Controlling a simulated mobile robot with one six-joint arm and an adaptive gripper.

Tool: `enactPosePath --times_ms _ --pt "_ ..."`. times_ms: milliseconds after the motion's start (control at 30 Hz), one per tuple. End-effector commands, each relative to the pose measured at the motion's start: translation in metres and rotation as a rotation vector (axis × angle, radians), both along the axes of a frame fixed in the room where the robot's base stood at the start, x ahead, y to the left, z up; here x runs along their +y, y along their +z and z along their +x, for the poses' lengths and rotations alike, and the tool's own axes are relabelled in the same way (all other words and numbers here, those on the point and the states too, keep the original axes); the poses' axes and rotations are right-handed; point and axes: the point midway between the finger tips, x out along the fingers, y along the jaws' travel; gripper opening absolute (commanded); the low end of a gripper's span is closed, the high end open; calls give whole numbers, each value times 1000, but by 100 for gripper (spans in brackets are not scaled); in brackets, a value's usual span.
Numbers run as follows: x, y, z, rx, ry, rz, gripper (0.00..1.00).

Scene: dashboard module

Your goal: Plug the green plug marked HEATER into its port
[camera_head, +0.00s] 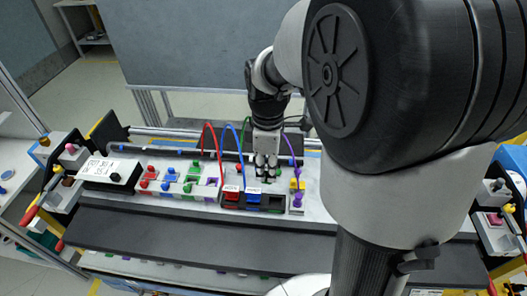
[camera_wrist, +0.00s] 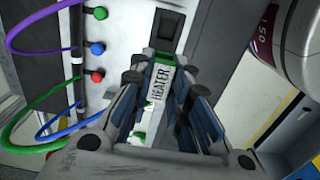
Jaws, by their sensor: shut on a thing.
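The green plug marked HEATER (camera_wrist: 163,86) shows in the wrist view, with a white label and green parts. My gripper (camera_wrist: 161,72) is shut on it, with dark fingers on both sides. In the head view my gripper (camera_head: 267,170) points down just behind the right part of a black holder, and the plug is mostly hidden there. A green block with white edges (camera_head: 192,183), in the row left of the holder, may be its port; I cannot read a mark on it. A dark square opening (camera_wrist: 167,32) lies beyond the plug's far end in the wrist view.
A red plug (camera_head: 231,195) and a blue plug (camera_head: 253,196) stand in the black holder with looped cables. A purple connector (camera_head: 297,200) and yellow block (camera_head: 298,184) are close on the right. A white box (camera_head: 108,173) is at left. Cables (camera_wrist: 32,122) loop left in the wrist view.

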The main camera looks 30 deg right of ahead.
Motion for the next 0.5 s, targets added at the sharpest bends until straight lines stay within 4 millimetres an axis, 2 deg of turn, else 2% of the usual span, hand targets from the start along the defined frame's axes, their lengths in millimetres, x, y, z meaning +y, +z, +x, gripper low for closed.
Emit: enactPosePath --times_ms 500 --pt "39 1 36 0 3 0 0"
